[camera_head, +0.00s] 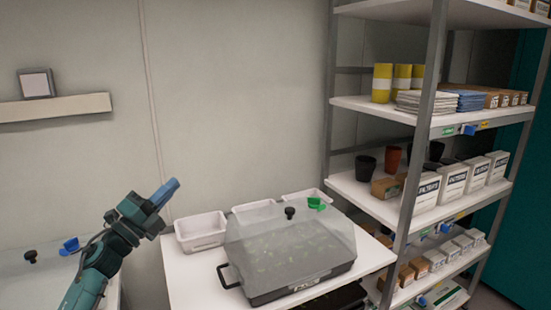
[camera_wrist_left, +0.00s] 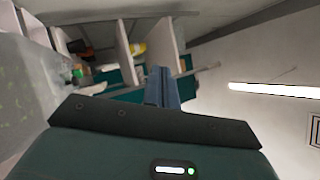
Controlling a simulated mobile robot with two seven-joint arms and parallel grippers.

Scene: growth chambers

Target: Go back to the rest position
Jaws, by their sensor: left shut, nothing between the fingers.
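My left gripper (camera_head: 164,192) is at the lower left of the head view, with its blue fingers together, pointing up and to the right. It is in the air in front of the wall, and nothing is between its fingers. In the left wrist view the blue fingers (camera_wrist_left: 162,88) also show closed and empty. A propagator (camera_head: 290,255) with a clear lid and black base sits on the white table to the right of my gripper, apart from it. Blurry green plants show through its lid. My right gripper is not in view.
White bins (camera_head: 201,231) stand behind the propagator on the table (camera_head: 190,285). A shelf rack (camera_head: 415,120) with boxes, pots and yellow cylinders stands at the right. A wall ledge (camera_head: 55,108) is at the left. A blue item (camera_head: 70,245) lies at the lower left.

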